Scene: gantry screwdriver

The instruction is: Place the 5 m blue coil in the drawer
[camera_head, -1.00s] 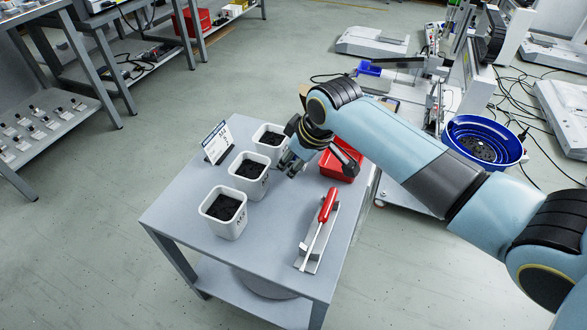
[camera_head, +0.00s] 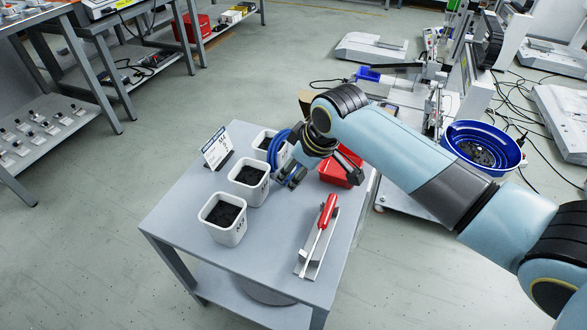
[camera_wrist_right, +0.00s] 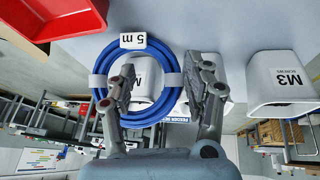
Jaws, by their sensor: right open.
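The blue coil (camera_wrist_right: 150,116) shows in the right wrist view as a ring with white bands and a white "5 m" tag. In the head view the blue coil (camera_head: 274,150) is partly hidden by my right gripper (camera_head: 291,180), which is just above the small grey table. In the wrist view the open fingers of my right gripper (camera_wrist_right: 160,72) straddle the coil. One finger overlaps its left side and the other is by its right edge. I cannot tell whether they touch it. I cannot make out a drawer. My left gripper is not in view.
White bins with dark contents, such as the front bin (camera_head: 222,231), line the left of the table (camera_head: 185,215). A small sign (camera_head: 217,149) stands behind them. A red bin (camera_head: 336,172) and a red-handled screwdriver (camera_head: 326,212) in a holder are to the right.

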